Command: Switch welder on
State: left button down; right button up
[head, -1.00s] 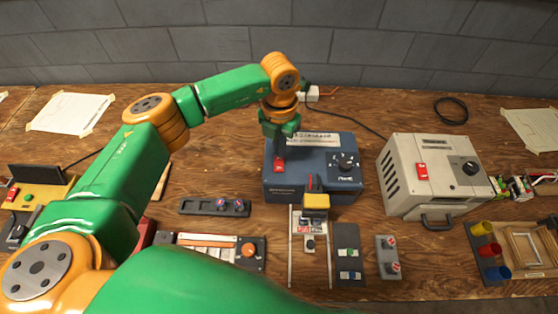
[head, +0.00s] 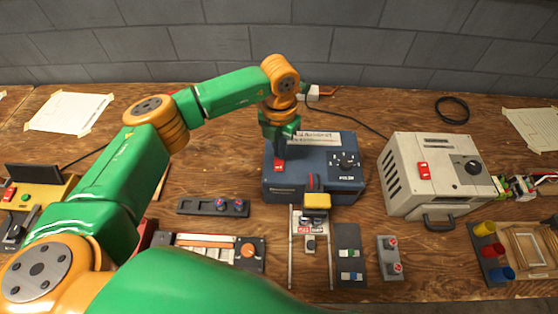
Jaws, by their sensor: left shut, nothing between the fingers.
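A blue box (head: 310,193) with a red rocker switch (head: 278,165) at its top left and a black dial (head: 345,161) at its right stands in mid table. A grey box (head: 405,165) with its own red switch (head: 424,171) and dial (head: 467,170) stands to its right. I cannot read which box is labelled as the welder. My left gripper (head: 279,152) points down, shut and empty, its dark fingertips at the blue box's red switch and partly hiding it. I cannot tell whether they touch. The switch's position is unclear. My right gripper is not in view.
Small panels (head: 213,207) with knobs lie in front and to the left. A white plug (head: 312,94) lies behind. Bare wood lies left of the blue box.

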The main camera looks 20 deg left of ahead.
pick_arm(q)
jog(key=shift+f+b, duration=0.3)
jog(key=shift+f, duration=0.1)
jog(key=shift+s, duration=0.1)
notch_tip(320, 180, up, 7)
jog(key=p, duration=0.5)
jog(key=shift+r, duration=0.15)
